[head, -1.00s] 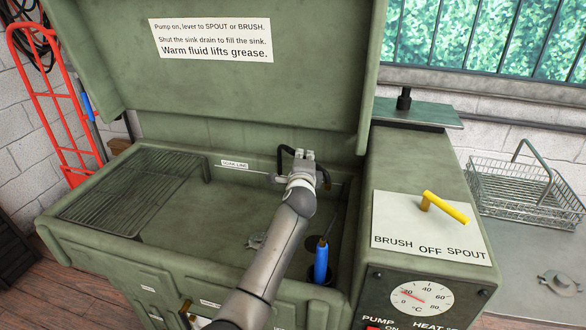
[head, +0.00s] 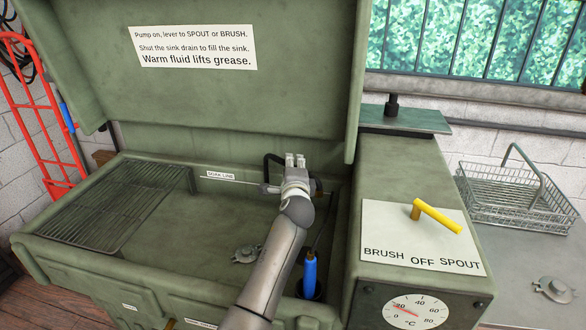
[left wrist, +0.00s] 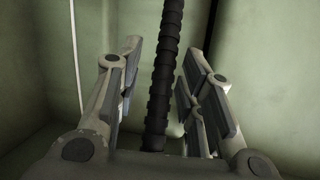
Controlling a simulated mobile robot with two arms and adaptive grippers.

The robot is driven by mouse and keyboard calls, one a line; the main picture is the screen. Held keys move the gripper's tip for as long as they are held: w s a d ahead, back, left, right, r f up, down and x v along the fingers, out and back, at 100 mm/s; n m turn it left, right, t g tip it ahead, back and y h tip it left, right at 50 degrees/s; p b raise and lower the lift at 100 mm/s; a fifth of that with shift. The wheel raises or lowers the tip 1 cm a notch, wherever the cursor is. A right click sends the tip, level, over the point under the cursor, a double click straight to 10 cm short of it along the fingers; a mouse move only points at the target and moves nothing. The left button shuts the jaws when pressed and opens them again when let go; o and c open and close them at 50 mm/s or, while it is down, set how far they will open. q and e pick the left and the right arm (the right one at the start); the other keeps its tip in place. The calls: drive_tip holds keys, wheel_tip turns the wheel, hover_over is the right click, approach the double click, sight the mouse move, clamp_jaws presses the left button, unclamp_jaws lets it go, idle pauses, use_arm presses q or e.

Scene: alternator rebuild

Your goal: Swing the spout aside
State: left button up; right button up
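The spout (head: 267,166) is a black bent hose at the back wall of the green sink, partly hidden behind my left gripper. In the left wrist view its ribbed black hose (left wrist: 163,75) runs upright between the two fingers. My left gripper (head: 295,160) is at the spout. My right gripper is not in view.
A blue-handled brush (head: 309,272) stands at the sink's front right. A small metal part (head: 245,254) lies on the sink floor and a wire rack (head: 115,205) is at left. The raised lid (head: 200,95) stands behind. The yellow lever (head: 437,217) is on the right panel.

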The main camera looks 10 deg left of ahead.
use_arm(q)
drive_tip(key=shift+s+d+r, duration=0.1)
drive_tip(key=shift+s, duration=0.35)
drive_tip(key=f+v, duration=0.1)
drive_tip(key=v, duration=0.5)
drive_tip(key=shift+s+r, duration=0.3)
drive_tip(key=shift+r, duration=0.25)
drive_tip(key=shift+d, duration=0.1)
